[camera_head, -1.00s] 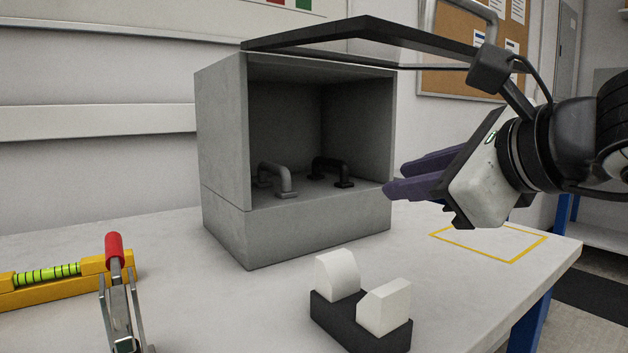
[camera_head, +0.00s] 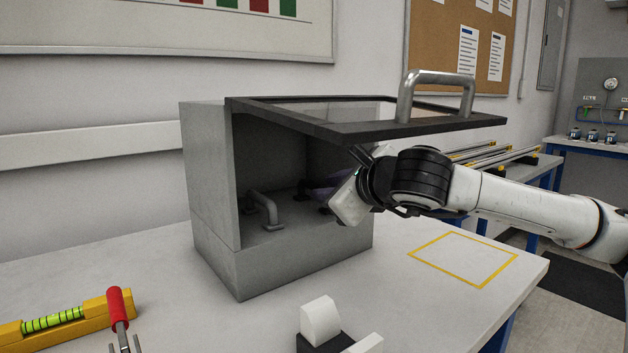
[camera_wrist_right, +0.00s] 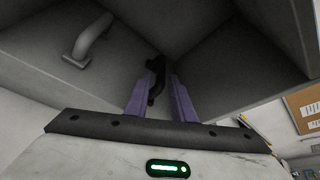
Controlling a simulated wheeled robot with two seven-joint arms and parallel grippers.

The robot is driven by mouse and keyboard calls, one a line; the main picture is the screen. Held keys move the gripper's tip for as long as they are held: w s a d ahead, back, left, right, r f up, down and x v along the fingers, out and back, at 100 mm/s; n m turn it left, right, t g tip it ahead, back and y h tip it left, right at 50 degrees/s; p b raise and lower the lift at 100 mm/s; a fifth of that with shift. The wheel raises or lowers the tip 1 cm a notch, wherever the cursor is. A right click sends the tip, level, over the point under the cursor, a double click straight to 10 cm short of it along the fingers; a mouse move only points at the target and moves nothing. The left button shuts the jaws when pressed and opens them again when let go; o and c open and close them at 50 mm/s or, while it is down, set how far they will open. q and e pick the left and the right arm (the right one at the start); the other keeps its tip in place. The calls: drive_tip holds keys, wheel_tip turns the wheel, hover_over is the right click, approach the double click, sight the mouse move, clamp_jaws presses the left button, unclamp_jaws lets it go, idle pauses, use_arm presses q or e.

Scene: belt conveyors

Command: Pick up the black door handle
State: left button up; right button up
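The black door handle (camera_wrist_right: 156,78) is inside the grey box, between the two purple fingers of my right gripper in the right wrist view. The fingers stand apart with the handle in the gap; contact is not clear. In the head view my right gripper (camera_head: 328,190) reaches into the box's open front, and its hand hides most of the black handle. A grey handle (camera_head: 264,209) stands on the box floor to the left; it also shows in the right wrist view (camera_wrist_right: 90,40).
The grey box (camera_head: 212,190) has its dark-framed glass lid (camera_head: 360,131) raised above my right wrist. A yellow level (camera_head: 60,320), a red-handled clamp (camera_head: 118,305) and a black holder with white blocks (camera_head: 322,343) are in front. A yellow-outlined area (camera_head: 463,260) is bare.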

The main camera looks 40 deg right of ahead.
sight(320, 187)
drive_tip(key=shift+r+p+x, duration=0.15)
drive_tip(key=shift+p+x, duration=0.45)
drive_tip(key=shift+x, duration=0.7)
drive_tip(key=shift+r+p+x, duration=0.1)
drive_tip(key=shift+p+x, duration=0.45)
drive_tip(key=shift+x, duration=0.75)
drive_tip(key=shift+w+d+f, duration=0.15)
drive_tip(key=shift+w+f, duration=0.15)
drive_tip(key=shift+w, duration=0.25)
clamp_jaws()
